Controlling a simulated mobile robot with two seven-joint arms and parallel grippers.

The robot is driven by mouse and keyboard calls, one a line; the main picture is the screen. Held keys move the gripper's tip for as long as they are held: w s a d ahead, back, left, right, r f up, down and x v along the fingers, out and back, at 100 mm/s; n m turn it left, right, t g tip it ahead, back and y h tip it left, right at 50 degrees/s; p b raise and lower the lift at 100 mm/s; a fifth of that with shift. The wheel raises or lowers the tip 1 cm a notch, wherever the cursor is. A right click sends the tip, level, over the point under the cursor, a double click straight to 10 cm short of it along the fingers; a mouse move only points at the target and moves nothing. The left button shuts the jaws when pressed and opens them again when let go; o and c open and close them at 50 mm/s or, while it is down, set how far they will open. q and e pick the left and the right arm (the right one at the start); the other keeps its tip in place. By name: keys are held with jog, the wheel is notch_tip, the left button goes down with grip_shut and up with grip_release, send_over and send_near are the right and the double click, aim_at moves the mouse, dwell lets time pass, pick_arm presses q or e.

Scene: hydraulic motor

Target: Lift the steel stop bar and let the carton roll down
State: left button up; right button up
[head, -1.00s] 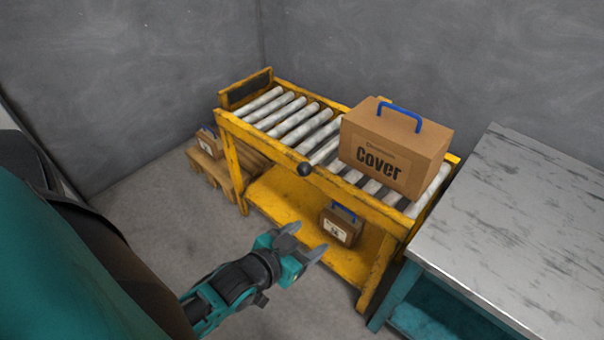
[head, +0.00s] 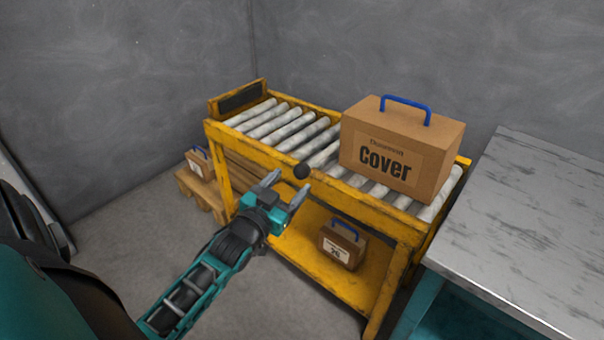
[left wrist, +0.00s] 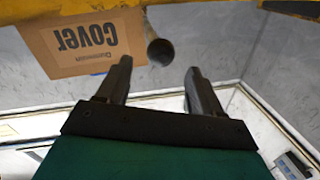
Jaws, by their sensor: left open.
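The large brown carton (head: 400,145) marked "Cover" has a blue handle and sits on the rollers toward the right end of the yellow conveyor. It shows upside down in the left wrist view (left wrist: 85,45). The stop bar's dark round knob (head: 302,172) sticks out over the conveyor's near rail, just left of the carton; most of the bar is hidden. A round bar end (left wrist: 160,52) shows ahead of the fingers in the left wrist view. My left gripper (head: 287,183) is open and empty, close to the knob. My right gripper is not in view.
The yellow conveyor frame (head: 255,148) has free rollers (head: 277,123) at its left. A small carton (head: 342,243) stands on its lower shelf, another (head: 199,163) on a wooden pallet. A metal-topped bench (head: 530,220) stands close at the right; grey walls are behind.

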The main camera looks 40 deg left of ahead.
aim_at(298, 175)
pick_arm(q)
jog(key=shift+w+a+b, duration=0.2)
jog(key=shift+w+b, duration=0.15)
jog(key=shift+w, duration=1.25)
jog(key=shift+w+a+b, duration=0.2)
jog(key=shift+w+b, duration=0.15)
jog(key=shift+w, duration=1.2)
jog(key=shift+c, duration=0.5)
grip_shut()
